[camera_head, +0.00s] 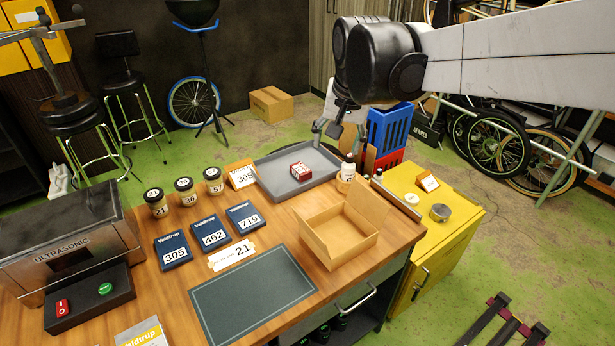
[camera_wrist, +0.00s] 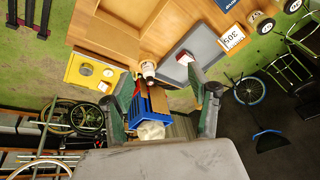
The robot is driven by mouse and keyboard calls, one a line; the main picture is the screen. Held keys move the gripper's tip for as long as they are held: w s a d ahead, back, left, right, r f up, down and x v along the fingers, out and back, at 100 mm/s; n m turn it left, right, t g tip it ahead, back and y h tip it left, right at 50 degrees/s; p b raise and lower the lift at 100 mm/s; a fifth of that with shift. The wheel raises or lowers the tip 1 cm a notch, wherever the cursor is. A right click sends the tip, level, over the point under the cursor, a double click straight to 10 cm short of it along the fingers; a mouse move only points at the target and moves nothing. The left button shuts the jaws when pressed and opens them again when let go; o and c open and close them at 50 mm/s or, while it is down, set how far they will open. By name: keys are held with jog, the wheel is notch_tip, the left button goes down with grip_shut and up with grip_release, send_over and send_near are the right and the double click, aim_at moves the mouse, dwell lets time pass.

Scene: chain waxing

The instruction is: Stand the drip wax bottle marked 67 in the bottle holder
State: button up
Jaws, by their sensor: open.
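A small white bottle with a dark cap (camera_head: 347,167) stands upright at the back right of the bench, its number too small to read. Its lower end appears to sit in a round wooden holder (camera_head: 344,184). In the wrist view the bottle (camera_wrist: 148,69) shows between and beyond my fingers. My gripper (camera_head: 340,130) is open and empty above the bottle, apart from it; both fingers show in the wrist view (camera_wrist: 158,80). A second small bottle (camera_head: 378,176) stands right of the holder, its mark unreadable.
A grey tray (camera_head: 268,178) with a red box (camera_head: 300,171) lies left of the holder. An open cardboard box (camera_head: 318,246) stands in front. A blue crate (camera_head: 388,128) is behind, and a yellow cabinet (camera_head: 455,228) at right. The dark mat (camera_head: 250,292) is clear.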

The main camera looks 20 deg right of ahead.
jog(key=s+a+f+n+t, duration=0.1)
jog(key=s+a+f+n, duration=0.1)
jog(key=s, duration=0.6)
jog(key=s+a+f+n+t, duration=0.2)
jog(key=s+a+f+n, duration=0.1)
jog(key=s, duration=0.5)
jog(key=shift+s+a+n, duration=0.3)
jog(key=shift+a+n, duration=0.1)
jog(key=shift+a, duration=0.3)
